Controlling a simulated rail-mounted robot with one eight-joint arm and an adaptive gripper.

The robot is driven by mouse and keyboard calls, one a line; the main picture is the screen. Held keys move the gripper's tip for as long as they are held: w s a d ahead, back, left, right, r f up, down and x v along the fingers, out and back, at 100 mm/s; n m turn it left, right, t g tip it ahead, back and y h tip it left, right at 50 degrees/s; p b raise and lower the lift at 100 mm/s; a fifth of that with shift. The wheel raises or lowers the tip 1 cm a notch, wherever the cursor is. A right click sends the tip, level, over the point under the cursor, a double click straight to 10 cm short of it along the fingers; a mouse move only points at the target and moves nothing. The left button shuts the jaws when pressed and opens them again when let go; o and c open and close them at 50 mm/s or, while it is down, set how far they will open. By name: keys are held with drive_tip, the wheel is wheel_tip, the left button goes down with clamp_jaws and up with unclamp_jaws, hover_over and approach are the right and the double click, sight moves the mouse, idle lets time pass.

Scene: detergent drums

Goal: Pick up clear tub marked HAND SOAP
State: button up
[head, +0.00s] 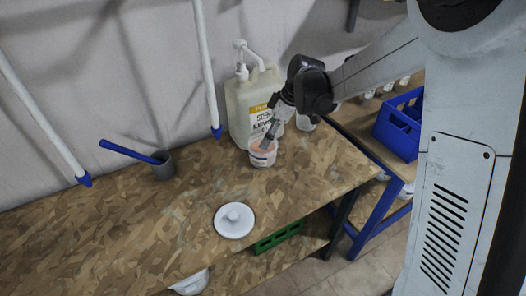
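A small clear tub (262,156) with pinkish contents stands upright on the wooden bench (130,240), in front of a large pump jug (254,98). Its label is too small to read. My gripper (268,140) points down at the tub from the upper right, its tip overlapping the tub's open top. I cannot tell whether the fingers are inside the tub, on its rim or just above it, nor how far apart they are. Another whitish container (306,122) stands behind, partly hidden by my gripper.
A white round lid with a knob (234,220) lies on the bench in front. A grey cup (163,168) with a blue handle stands at left. A blue crate (398,130) is on another bench at right; a green crate (279,237) sits below. The bench's left front is clear.

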sight(263, 137)
drive_tip(key=shift+x, duration=3.45)
drive_tip(key=shift+d, duration=0.2)
drive_tip(key=c, duration=1.3)
drive_tip(key=shift+c, duration=0.2)
drive_tip(key=shift+r, duration=0.1)
drive_tip(key=s+a+r, duration=0.7)
drive_tip(key=s+r, duration=0.1)
drive_tip(key=r, duration=0.2)
drive_tip(key=shift+s+a+r, duration=0.15)
drive_tip(key=shift+a+r, duration=0.15)
